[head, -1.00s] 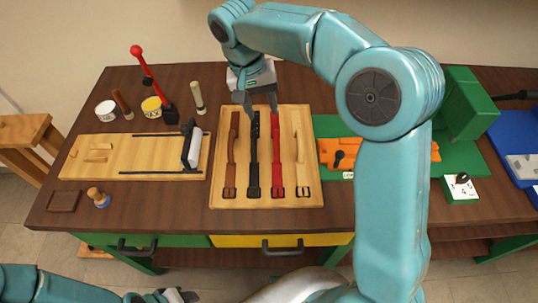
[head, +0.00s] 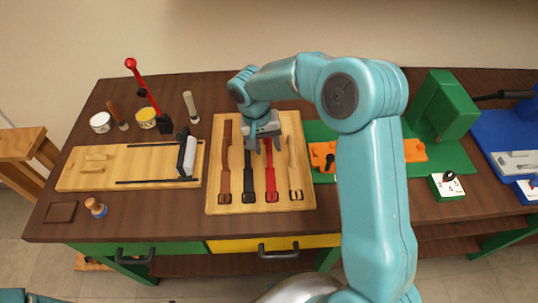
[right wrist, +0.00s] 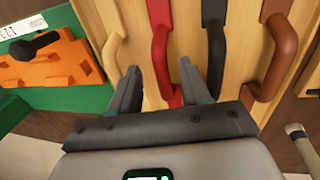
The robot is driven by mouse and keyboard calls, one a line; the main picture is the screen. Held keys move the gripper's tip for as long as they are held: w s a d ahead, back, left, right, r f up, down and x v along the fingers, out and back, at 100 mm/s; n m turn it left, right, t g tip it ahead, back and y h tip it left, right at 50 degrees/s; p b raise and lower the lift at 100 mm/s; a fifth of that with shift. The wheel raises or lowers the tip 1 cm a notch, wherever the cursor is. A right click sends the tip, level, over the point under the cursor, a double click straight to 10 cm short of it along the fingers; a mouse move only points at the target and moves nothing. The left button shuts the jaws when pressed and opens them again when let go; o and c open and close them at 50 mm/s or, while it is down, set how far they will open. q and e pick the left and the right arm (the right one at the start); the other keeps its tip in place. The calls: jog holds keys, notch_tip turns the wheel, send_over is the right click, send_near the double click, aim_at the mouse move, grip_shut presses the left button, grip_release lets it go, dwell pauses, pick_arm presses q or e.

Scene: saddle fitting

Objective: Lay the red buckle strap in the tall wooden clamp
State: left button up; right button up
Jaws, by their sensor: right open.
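The red buckle strap (head: 271,178) lies on a light wooden board, with its buckle at the near end. My right gripper (head: 264,148) is open above the strap's far part. In the right wrist view the red strap (right wrist: 162,60) runs between the two spread fingers (right wrist: 159,72), with none of it gripped. A wooden stand (head: 22,147) is cut off at the left edge; it may be the tall wooden clamp, but its jaws cannot be made out. My left gripper is out of view.
The board (head: 213,170) also holds a brown strap (head: 224,170), a black strap (head: 249,180) and a pale strap (head: 295,175). A roller press (head: 186,158) and a red-handled lever (head: 147,92) stand left. An orange block (head: 414,150) lies right on green.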

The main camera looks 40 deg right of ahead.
aim_at(268, 150)
jog(key=f, duration=0.3)
jog(key=shift+s+d+f, duration=0.15)
jog(key=shift+d+f, duration=0.15)
jog(key=shift+s+a+r, duration=0.1)
jog(key=shift+a, duration=0.05)
jog(key=shift+c, duration=0.6)
grip_shut()
notch_tip(268, 150, up, 20)
